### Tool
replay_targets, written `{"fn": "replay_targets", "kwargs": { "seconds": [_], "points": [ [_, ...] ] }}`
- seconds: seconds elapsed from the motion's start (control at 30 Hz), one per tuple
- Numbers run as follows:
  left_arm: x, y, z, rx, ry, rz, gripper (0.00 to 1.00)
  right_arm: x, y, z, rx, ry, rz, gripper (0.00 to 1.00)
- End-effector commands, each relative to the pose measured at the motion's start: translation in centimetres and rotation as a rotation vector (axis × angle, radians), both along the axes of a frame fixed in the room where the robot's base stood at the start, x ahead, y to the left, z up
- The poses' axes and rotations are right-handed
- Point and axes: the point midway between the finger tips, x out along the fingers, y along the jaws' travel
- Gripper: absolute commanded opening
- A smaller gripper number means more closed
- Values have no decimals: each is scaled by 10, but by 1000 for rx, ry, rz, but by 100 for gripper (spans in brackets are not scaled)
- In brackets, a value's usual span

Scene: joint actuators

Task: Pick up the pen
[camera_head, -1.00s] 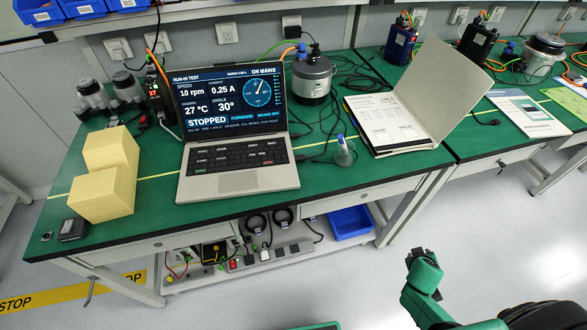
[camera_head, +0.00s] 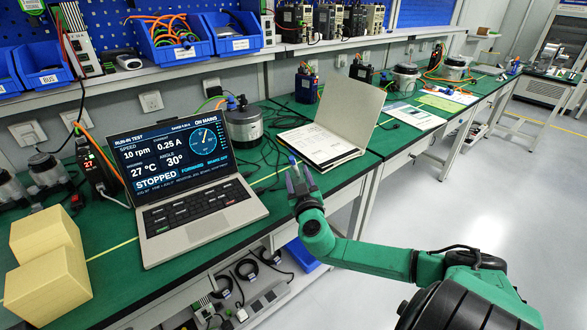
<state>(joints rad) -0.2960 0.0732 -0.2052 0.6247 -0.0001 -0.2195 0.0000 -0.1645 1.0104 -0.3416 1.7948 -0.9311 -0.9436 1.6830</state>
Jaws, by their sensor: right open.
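A small blue-tipped object that looks like the pen (camera_head: 292,160) shows just above my right gripper's fingers, on the green bench between the laptop and the open binder. Its lower part is hidden behind the fingers, so I cannot tell how it stands or whether they touch it. My right gripper (camera_head: 299,180) is open, its fingers pointing away from me at the front of the bench, with the green arm coming in from the right. My left gripper is not in view.
An open laptop (camera_head: 190,185) stands left of the gripper. The open binder (camera_head: 318,140) lies just behind and to the right. A round grey motor (camera_head: 243,127) stands behind. Yellow blocks (camera_head: 45,270) sit at the left. A white floor aisle (camera_head: 470,195) is at the right.

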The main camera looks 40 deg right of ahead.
Motion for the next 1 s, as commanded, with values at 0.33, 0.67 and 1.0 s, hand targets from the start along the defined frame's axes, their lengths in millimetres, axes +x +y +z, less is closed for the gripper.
{"fn": "replay_targets", "kwargs": {
  "seconds": [0.33,0.67,1.0],
  "points": [
    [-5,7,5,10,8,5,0,43,-25,1,1,-1,-2,54],
    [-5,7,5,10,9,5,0,48,-27,0,2,3,0,31],
    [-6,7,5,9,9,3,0,48,-27,0,1,3,0,0]
  ]
}}
